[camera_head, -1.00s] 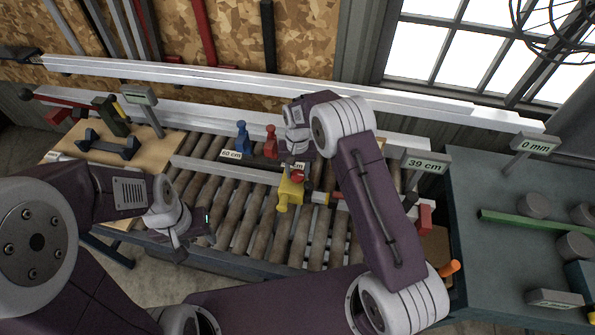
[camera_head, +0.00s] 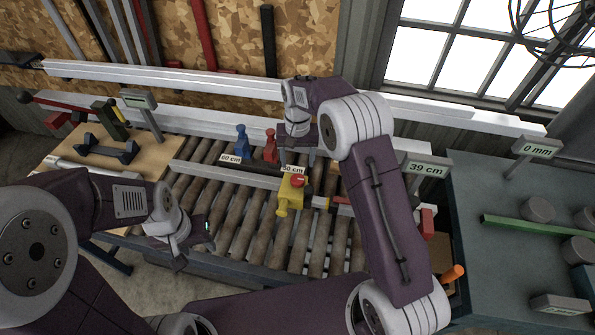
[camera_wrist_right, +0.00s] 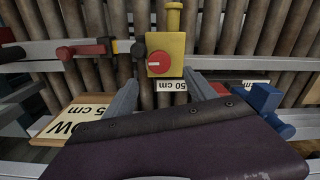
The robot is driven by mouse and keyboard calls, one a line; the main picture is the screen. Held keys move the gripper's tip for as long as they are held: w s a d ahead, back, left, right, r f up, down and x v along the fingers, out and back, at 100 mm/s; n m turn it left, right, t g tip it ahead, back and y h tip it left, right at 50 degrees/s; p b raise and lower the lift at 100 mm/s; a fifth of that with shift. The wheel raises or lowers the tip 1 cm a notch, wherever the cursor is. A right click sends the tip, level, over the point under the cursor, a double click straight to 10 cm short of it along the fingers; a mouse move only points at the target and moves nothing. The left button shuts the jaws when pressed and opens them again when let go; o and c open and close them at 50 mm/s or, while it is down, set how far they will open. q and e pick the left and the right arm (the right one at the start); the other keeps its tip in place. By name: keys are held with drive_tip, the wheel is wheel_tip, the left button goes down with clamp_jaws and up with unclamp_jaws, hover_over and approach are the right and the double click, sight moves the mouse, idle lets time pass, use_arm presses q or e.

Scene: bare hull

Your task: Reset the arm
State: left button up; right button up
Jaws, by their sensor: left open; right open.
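My right gripper (camera_head: 296,158) is open above the back of the roller conveyor, behind the yellow block with a red knob (camera_head: 291,190). In the right wrist view its two grey fingers (camera_wrist_right: 160,90) are spread apart and empty, with the yellow block (camera_wrist_right: 166,45) beyond them. My left gripper (camera_head: 192,247) is open over the front left edge of the conveyor, with nothing seen in it. Its fingers are small and partly dark in the head view.
The conveyor (camera_head: 235,215) carries blue (camera_head: 242,141) and red (camera_head: 271,147) stops beside the "60 cm" and "50 cm" labels. A wooden board (camera_head: 75,160) lies at left. A grey bench (camera_head: 480,185) with a "0 mm" display (camera_head: 536,147) stands at right.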

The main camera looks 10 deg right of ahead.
drive_tip(key=shift+r, duration=0.65)
drive_tip(key=s+d+r, duration=0.5)
drive_tip(key=s+r, duration=0.2)
drive_tip(key=s+d+f+n, duration=0.1)
drive_tip(key=s+f, duration=0.2)
drive_tip(key=s, duration=0.5)
drive_tip(key=s+d+f+t, duration=0.1)
drive_tip(key=s+f, duration=0.3)
drive_tip(key=s, duration=0.4)
drive_tip(key=shift+f+n, duration=0.25)
drive_tip(key=shift+n, duration=0.15)
